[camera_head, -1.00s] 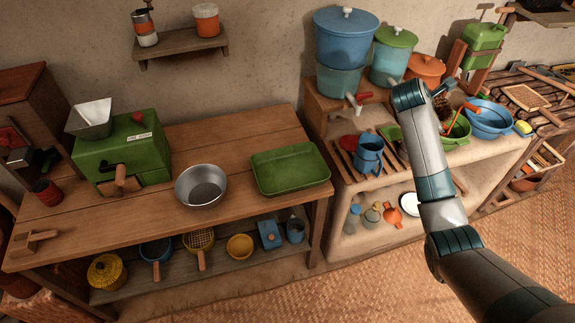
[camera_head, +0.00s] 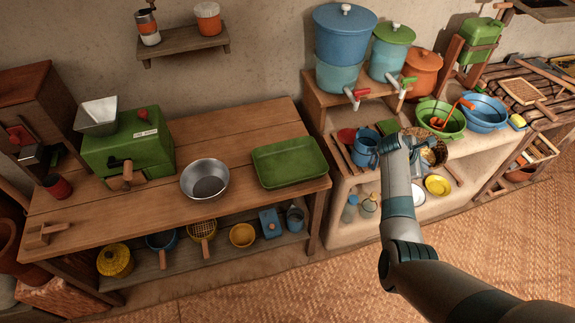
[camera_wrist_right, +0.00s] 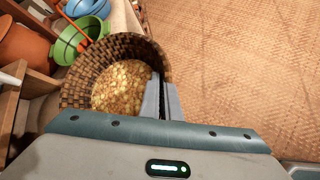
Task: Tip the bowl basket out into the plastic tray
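The bowl basket is a brown checkered woven bowl with pale yellow bits inside. In the right wrist view the bowl basket (camera_wrist_right: 85,87) hangs at the fingertips of my right gripper (camera_wrist_right: 162,90), which is shut on its rim. In the head view the bowl basket (camera_head: 439,152) shows partly behind my right arm, in front of the clay shelf; it looks roughly upright. The plastic tray (camera_head: 290,163), green, shallow and rectangular, lies on the wooden table to the left of the basket, and looks empty. My left gripper is out of view.
A metal bowl (camera_head: 205,180) stands left of the tray. A blue jug (camera_head: 366,150) stands on the clay shelf between tray and basket. Green (camera_head: 446,113) and blue (camera_head: 485,113) basins stand behind the basket. The woven floor (camera_head: 500,250) in front is clear.

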